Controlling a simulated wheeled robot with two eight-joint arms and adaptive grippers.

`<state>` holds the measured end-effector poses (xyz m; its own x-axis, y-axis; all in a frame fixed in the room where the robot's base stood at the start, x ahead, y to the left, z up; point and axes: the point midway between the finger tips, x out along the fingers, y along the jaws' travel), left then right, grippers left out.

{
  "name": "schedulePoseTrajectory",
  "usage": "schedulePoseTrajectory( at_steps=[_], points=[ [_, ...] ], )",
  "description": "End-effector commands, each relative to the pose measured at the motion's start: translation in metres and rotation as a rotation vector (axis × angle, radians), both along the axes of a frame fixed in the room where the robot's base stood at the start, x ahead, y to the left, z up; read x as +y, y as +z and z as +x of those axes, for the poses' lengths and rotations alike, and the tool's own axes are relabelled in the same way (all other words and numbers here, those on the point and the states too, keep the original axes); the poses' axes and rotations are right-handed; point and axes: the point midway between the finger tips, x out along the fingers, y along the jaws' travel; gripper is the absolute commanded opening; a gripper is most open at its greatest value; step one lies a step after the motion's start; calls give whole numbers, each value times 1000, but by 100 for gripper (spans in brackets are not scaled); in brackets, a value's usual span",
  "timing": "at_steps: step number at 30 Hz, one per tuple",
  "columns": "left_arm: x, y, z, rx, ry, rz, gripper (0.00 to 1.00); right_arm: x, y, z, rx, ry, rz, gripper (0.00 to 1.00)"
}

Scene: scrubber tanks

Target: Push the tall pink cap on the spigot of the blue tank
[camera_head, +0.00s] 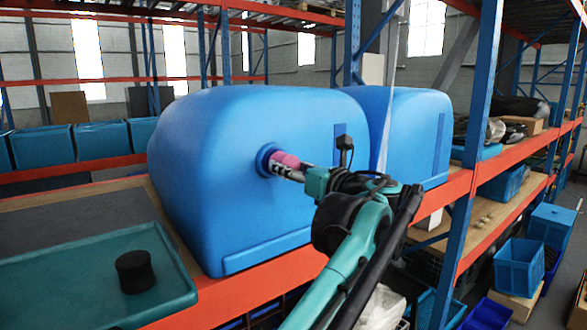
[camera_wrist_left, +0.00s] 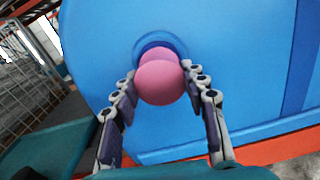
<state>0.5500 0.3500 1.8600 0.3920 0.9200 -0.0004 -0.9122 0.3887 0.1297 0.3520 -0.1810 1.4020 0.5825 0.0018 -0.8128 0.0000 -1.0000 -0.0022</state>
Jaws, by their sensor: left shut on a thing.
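The blue tank (camera_head: 215,150) stands on the shelf, with a round blue spigot (camera_head: 264,158) on its face. The pink cap (camera_head: 286,160) is at the spigot, between the fingers of my left gripper (camera_head: 288,170), which is shut on it. In the left wrist view the pink cap (camera_wrist_left: 160,84) is seen nearly end-on, its far end inside the outline of the spigot's ring (camera_wrist_left: 177,43). The fingers of my left gripper (camera_wrist_left: 160,76) flank it on both sides. How deep the cap sits on the spigot is hidden. My right gripper is not in view.
A second blue tank (camera_head: 412,130) stands close on the right. A teal tray (camera_head: 70,275) holds a black cap (camera_head: 134,271) at the left front. An orange shelf beam (camera_head: 240,297) and a blue rack post (camera_head: 475,130) border the tanks.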

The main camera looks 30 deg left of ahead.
Motion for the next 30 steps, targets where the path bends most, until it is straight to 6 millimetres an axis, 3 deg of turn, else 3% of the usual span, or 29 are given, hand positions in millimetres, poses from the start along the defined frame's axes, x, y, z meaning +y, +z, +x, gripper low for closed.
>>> schedulePoseTrajectory(
  at_steps=[9,10,12,19,21,30],
  points=[
    [10,2,3,0,3,3,14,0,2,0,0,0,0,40],
    [10,1,3,0,2,3,48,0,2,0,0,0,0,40],
    [10,1,3,0,2,3,67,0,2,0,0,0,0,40],
    [9,1,3,0,1,2,67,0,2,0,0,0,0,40],
    [9,1,4,-1,1,2,83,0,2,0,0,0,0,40],
    [9,1,3,0,1,1,83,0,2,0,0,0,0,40]
  ],
)
